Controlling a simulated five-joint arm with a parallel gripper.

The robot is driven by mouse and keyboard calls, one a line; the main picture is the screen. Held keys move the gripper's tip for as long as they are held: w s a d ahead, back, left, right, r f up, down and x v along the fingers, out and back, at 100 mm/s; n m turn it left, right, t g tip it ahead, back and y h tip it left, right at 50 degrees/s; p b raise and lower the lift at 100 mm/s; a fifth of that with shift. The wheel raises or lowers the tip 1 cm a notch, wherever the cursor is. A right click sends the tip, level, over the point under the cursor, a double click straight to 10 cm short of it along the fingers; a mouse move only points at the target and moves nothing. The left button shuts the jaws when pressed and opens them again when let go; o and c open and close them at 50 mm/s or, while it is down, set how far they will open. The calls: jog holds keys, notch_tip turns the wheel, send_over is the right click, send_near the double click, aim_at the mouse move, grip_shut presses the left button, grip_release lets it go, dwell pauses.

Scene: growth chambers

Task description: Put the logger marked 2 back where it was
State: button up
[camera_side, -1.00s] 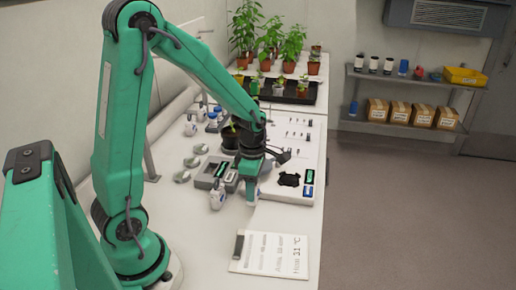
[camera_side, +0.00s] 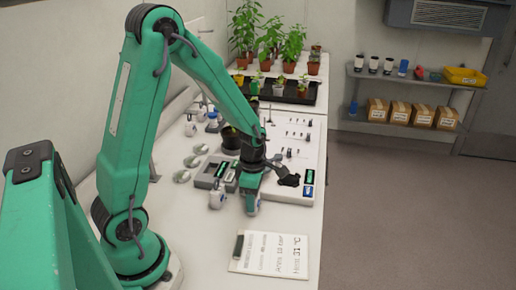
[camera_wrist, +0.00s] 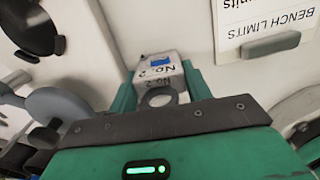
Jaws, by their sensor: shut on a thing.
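The logger marked 2 (camera_wrist: 160,70) is a small white block with a blue patch, "No. 2" lettering and a ring at its near end. My gripper (camera_wrist: 158,80) is shut on it, with one green finger on each side. In the side view my gripper (camera_side: 251,200) points down at the near edge of the bench setup, and the logger is mostly hidden between its fingers. Whether the logger touches the bench is hard to tell. No spot marked for it is readable.
A white object with a blue mark (camera_side: 216,197) stands just left of my gripper. Behind are a grey tray with compartments (camera_side: 205,181), a black pot (camera_side: 231,139) and a white board with small parts (camera_side: 306,165). A "Bench limits" sheet (camera_side: 270,253) lies in front.

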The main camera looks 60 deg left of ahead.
jog(key=o, duration=1.1)
jog(key=shift+f, duration=0.1)
notch_tip(320, 180, up, 12)
jog(key=shift+r, duration=0.2)
dwell(0.5)
